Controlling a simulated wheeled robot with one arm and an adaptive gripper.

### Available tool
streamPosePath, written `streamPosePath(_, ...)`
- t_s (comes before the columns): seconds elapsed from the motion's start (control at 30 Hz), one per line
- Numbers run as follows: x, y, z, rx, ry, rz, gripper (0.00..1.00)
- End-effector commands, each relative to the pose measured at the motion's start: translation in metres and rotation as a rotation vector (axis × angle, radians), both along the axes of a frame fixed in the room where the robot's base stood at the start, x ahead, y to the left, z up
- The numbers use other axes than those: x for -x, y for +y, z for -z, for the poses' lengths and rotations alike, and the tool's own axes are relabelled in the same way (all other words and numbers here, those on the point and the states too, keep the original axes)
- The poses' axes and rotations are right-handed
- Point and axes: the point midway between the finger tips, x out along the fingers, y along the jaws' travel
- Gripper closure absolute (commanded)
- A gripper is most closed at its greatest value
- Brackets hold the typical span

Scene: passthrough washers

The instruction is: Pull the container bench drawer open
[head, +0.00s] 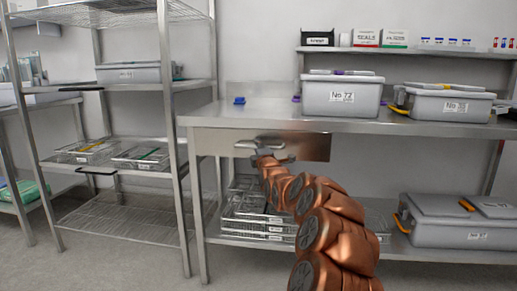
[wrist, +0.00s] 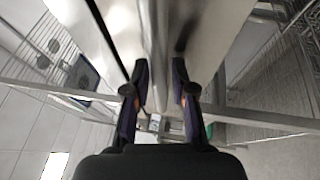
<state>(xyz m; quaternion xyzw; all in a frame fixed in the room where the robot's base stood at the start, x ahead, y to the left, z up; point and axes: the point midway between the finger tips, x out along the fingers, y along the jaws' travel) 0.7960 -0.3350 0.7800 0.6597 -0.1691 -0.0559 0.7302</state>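The container bench (head: 355,124) is a steel table with a drawer (head: 212,143) under the left part of its top. The drawer front looks flush with the bench, so it appears closed. A pale handle (head: 245,144) shows on its front, partly hidden by my gripper. My gripper (head: 266,152) is at the handle in the head view. I cannot tell whether either finger touches the handle.
Two grey lidded containers, No 77 (head: 341,97) and another (head: 450,106), stand on the bench top. Wire baskets (head: 250,222) and a large grey container (head: 460,222) are on its lower shelf. A wire rack (head: 125,150) stands close on the left. Bare floor shows in front.

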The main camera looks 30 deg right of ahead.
Motion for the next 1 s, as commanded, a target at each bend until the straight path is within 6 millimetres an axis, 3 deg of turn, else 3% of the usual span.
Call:
streamPosePath(0.13, 0.0002, -0.0002, 0.0, 0.0, 0.0, 0.0, 0.76)
streamPosePath(0.37, 0.0002, -0.0005, 0.0002, 0.001, 0.0, 0.001, 1.0)
streamPosePath(1.0, -0.001, 0.002, 0.0006, 0.001, 0.001, -0.002, 1.0)
